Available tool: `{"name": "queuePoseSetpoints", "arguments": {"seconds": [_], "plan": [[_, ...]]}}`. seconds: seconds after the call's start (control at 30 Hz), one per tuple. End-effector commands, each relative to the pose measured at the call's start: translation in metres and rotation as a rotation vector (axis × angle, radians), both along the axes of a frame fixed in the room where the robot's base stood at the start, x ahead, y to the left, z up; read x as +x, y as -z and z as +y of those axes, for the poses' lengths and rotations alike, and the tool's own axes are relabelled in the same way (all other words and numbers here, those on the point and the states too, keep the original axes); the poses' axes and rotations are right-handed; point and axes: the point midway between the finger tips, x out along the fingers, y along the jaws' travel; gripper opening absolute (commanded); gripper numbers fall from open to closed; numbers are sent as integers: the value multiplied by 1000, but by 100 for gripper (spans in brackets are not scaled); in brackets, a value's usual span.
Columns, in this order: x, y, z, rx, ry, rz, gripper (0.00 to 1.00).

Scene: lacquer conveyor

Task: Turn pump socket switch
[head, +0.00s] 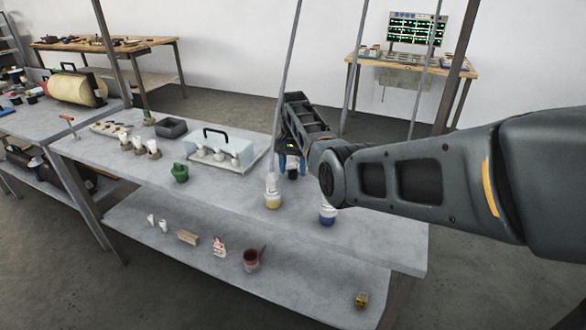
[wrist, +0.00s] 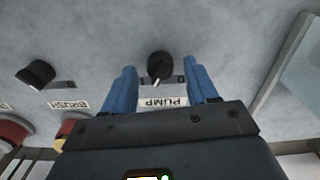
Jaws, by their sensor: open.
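The pump socket switch (wrist: 159,67) is a black rotary knob on the grey table surface in the wrist view. A white label reading PUMP (wrist: 163,103) lies beside it and appears upside down. My gripper (wrist: 160,76) is open, with its two blue fingers on either side of the knob and apart from it. I cannot tell how far the fingertips are above the surface.
A second black knob (wrist: 36,74) with a BRUSH label (wrist: 69,105) is to the left.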

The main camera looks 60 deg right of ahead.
Motion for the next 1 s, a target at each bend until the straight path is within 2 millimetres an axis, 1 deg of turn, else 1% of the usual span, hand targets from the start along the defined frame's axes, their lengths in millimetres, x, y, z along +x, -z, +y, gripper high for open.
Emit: {"name": "queuePoseSetpoints", "arguments": {"seconds": [0.13, 0.37, 0.47, 0.9, 0.97, 1.0], "plan": [[0, 7, 0, 0, 0, 0, 58], [0, 8, 0, -1, 0, -1, 58], [0, 8, 0, -1, 0, -1, 50], [0, 8, 0, -1, 0, -1, 8], [0, 8, 0, -1, 0, -1, 3], [0, 8, 0, -1, 0, -1, 2]]}}
